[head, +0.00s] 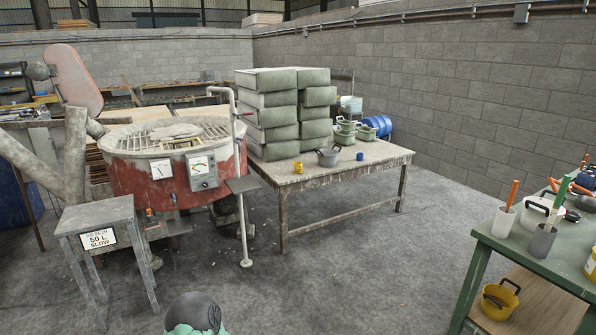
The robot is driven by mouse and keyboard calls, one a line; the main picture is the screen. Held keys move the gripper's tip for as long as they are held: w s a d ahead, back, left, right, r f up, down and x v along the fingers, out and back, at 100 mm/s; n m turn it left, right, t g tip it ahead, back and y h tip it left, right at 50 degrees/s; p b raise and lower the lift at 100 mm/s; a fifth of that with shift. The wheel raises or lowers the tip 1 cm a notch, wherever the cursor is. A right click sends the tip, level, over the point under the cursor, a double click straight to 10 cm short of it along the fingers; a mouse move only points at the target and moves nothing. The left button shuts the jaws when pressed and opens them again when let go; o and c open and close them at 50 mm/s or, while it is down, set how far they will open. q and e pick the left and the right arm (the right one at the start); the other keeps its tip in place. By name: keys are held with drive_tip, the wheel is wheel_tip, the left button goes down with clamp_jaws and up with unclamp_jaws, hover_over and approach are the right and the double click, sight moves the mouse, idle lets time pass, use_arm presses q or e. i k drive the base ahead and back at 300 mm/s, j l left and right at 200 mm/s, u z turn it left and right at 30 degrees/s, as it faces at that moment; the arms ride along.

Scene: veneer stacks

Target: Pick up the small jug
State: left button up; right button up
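No thing is clearly recognisable as a small jug at this distance. A small yellow vessel (298,167) stands near the front left edge of the wooden table (345,172) in the head view; it may be the jug, but its shape is too small to be sure. A grey pot (328,158) stands to its right, and a small blue cup (360,156) stands right of the pot. Neither of my grippers is in view.
Stacked grey-green bags (272,104) and green tubs (345,133) fill the table's back. A red mixer (140,178) and grey stand (97,217) are left. A green bench (510,242) with pots is right, above a yellow bucket (499,299). Open floor lies between.

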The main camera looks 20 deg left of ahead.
sight(297, 169)
drive_tip(key=i+u, duration=0.1)
drive_tip(key=i, duration=0.95)
drive_tip(key=i+u, duration=0.1)
drive_tip(key=i, duration=0.95)
drive_tip(key=i+l+u, duration=0.1)
drive_tip(key=i, duration=0.95)
drive_tip(key=l, duration=0.1)
